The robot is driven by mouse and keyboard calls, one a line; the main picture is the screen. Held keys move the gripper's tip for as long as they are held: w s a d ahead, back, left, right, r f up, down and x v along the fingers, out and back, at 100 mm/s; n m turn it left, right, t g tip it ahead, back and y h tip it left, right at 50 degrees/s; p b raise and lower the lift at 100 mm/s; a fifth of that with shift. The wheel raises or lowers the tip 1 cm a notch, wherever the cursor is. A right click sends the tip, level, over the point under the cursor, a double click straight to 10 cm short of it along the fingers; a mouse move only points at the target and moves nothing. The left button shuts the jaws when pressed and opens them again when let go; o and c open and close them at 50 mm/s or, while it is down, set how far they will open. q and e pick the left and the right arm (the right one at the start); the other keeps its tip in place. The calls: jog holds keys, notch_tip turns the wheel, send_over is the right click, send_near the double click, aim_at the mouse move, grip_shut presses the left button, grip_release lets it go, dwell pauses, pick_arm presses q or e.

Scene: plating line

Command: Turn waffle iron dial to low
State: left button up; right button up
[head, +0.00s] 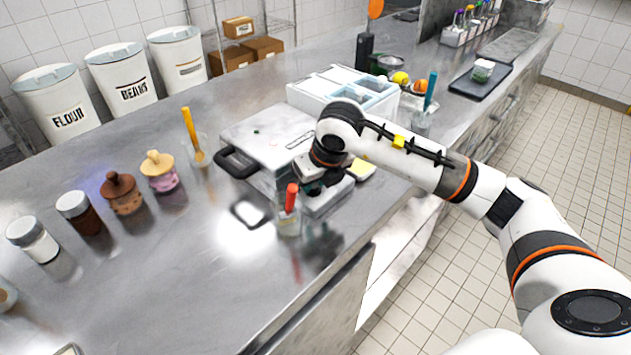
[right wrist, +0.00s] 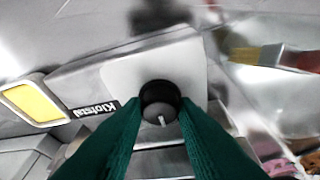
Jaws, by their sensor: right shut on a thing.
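The waffle iron (head: 262,135) is a silver box with a black handle on its left, standing on the steel counter. Its small black round dial (right wrist: 161,102) sits on the front panel in the right wrist view, with a white mark that points toward the bottom of the picture. My right gripper (head: 318,188) is at the front of the iron, and its green fingers (right wrist: 162,118) are shut on the dial from both sides. The gripper hides the dial in the head view. My left gripper is not in view.
A glass with a red-handled tool (head: 291,200) stands close in front of the iron. A white bin (head: 340,85) is behind it. A glass with a yellow spatula (head: 192,135) and several jars stand to the left.

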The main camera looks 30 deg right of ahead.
dwell(0.3)
jog(key=o, duration=1)
jog(key=b+v, duration=0.1)
jog(key=v, duration=1.1)
jog(key=shift+r, duration=0.1)
